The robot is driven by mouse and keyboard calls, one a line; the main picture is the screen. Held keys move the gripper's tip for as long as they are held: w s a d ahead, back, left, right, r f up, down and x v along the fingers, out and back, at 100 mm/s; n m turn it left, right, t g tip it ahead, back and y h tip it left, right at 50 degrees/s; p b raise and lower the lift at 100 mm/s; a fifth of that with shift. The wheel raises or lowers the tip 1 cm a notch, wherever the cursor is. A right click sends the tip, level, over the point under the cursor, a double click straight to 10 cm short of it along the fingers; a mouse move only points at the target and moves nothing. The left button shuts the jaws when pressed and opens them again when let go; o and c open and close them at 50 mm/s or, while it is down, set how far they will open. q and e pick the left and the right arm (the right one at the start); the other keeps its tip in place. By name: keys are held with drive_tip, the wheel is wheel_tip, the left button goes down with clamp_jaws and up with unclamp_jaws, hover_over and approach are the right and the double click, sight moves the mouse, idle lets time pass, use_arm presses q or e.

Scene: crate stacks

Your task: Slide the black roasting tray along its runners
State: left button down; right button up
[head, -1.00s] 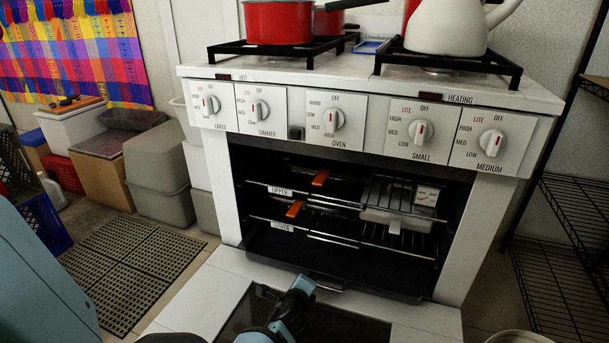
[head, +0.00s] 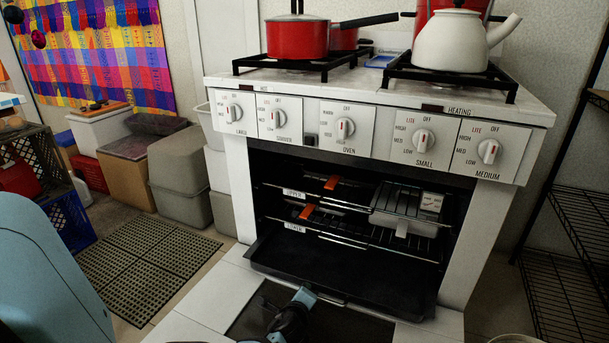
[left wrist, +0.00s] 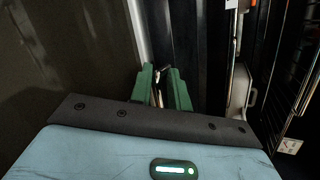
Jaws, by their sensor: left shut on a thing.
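The black roasting tray (head: 345,272) is low in the oven in the head view, under the two wire racks. It lies level, and its front part sticks out past the oven opening over the lowered door. My left gripper (head: 304,297) is at the tray's front edge, left of its middle. In the left wrist view its green fingers (left wrist: 161,88) are shut on a thin bar, which appears to be the tray's front handle. The grip itself is partly hidden. My right gripper is not in view.
The open oven door (head: 215,290) lies flat below the tray. The upper rack (head: 340,198) and lower rack (head: 350,233) hang above, with orange clips and a metal pan. Red pots (head: 297,38) and a white kettle (head: 452,40) stand on the stove. A wire shelf (head: 575,240) stands right.

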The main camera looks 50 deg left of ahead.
use_arm(q)
drive_tip(key=shift+f, duration=0.15)
drive_tip(key=c, duration=1.4)
unclamp_jaws()
drive_tip(key=shift+c, duration=0.2)
drive_tip(key=shift+o, duration=0.9)
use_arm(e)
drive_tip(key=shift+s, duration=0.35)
use_arm(q)
drive_tip(key=p+v, duration=0.3)
drive_tip(key=v, duration=0.5)
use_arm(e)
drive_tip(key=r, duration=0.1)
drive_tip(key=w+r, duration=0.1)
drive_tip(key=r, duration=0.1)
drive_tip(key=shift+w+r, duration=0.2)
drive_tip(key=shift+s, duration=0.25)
